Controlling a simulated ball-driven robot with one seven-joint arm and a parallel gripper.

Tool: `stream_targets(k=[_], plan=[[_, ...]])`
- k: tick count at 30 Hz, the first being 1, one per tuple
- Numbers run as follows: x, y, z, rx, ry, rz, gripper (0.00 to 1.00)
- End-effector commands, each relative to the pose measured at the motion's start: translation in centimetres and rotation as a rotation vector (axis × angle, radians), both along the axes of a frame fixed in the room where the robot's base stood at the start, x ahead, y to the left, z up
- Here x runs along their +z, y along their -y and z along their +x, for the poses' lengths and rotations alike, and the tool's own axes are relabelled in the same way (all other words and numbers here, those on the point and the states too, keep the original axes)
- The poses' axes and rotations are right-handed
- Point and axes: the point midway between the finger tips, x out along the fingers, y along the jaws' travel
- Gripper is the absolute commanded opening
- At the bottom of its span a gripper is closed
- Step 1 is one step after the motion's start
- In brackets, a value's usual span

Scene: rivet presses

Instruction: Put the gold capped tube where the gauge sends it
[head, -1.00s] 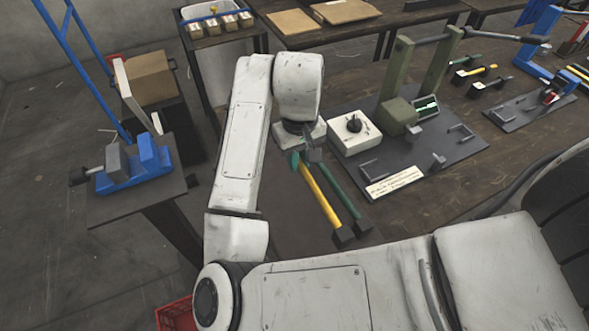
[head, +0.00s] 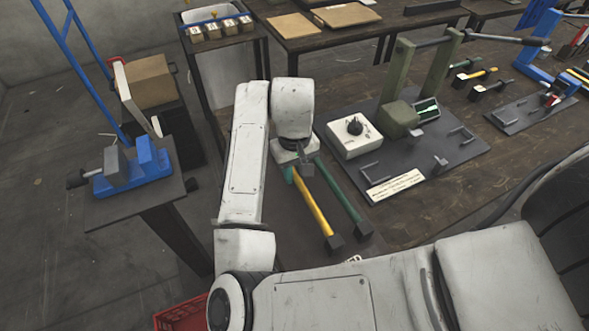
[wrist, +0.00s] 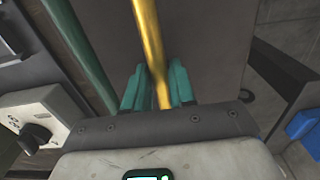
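A gold-yellow tube (head: 314,204) with a dark block at its near end is the likeliest match for the gold capped tube; no gold cap is visible. In the wrist view the gold tube (wrist: 152,50) runs between the teal fingers of my gripper (wrist: 158,88), which appear closed around it. In the head view my gripper (head: 291,173) is at the tube's far end. A green tube (head: 341,190) lies beside it on the right, apart. A small green-lit display (head: 427,111), perhaps the gauge, is on the green press (head: 398,118); its reading is not legible.
A white knob box (head: 352,140) and a placard (head: 395,185) are on the press's dark plate. A blue vise (head: 133,168) stands on a small stand at left. A red crate (head: 182,317) is below. Small bins (head: 215,29) are at the back. A blue press stands far right.

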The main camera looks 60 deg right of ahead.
Motion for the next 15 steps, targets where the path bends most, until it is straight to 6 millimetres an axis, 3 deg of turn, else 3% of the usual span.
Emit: stream_targets(k=[6, 15], plan=[[0.05, 0.0, 0.0, 0.0, 0.0, 0.0, 0.45], [0.53, 0.01, 0.01, 0.0, 0.001, -0.001, 0.45]])
